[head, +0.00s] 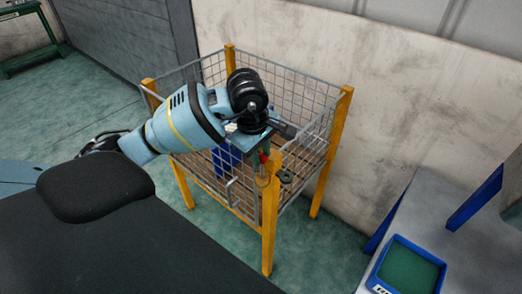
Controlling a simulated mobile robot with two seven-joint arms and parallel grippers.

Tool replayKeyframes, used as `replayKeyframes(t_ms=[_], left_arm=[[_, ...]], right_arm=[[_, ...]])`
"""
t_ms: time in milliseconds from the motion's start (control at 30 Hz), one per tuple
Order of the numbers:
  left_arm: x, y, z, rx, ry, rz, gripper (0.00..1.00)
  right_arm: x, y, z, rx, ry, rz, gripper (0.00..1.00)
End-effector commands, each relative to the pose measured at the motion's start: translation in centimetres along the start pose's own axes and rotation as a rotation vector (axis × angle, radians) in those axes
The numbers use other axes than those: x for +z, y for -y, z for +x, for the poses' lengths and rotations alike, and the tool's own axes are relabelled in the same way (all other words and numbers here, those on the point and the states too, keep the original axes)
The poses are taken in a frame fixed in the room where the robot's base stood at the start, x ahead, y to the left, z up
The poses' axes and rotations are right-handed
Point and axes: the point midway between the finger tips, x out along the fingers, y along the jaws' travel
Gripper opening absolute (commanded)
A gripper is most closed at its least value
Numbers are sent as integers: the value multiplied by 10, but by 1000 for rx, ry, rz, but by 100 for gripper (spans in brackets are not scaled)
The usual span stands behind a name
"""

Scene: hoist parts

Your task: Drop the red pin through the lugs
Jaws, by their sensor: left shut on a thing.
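My left gripper (263,148) reaches in from the left over the front corner of a yellow-posted wire cage. It is shut on the red pin (264,157), of which only a small red part shows below the fingers. A thin wire loop hangs just below the pin, in front of the yellow post. A small dark ringed part (286,177), possibly one of the lugs, sits at the cage's rim just right of the post. The gripper hides most of the pin, and I cannot tell whether the pin touches the lugs. My right gripper is out of view.
The cage (312,162) has mesh walls, yellow corner posts (340,120) and a brown slatted floor; a blue object (226,160) shows inside. At the lower right a grey table (470,250) bears a blue tray (408,268) with a green inside. A pale wall stands behind.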

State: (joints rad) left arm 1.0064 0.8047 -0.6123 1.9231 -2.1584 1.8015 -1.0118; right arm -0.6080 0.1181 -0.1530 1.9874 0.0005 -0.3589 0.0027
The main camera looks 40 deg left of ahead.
Motion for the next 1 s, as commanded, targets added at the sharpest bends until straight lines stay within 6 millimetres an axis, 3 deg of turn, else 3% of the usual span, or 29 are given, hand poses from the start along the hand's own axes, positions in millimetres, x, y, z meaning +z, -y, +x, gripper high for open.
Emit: replayKeyframes(t_ms=[1000], left_arm=[[0, 1, 7, 0, 0, -1, 4]], right_arm=[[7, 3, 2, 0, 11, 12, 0]])
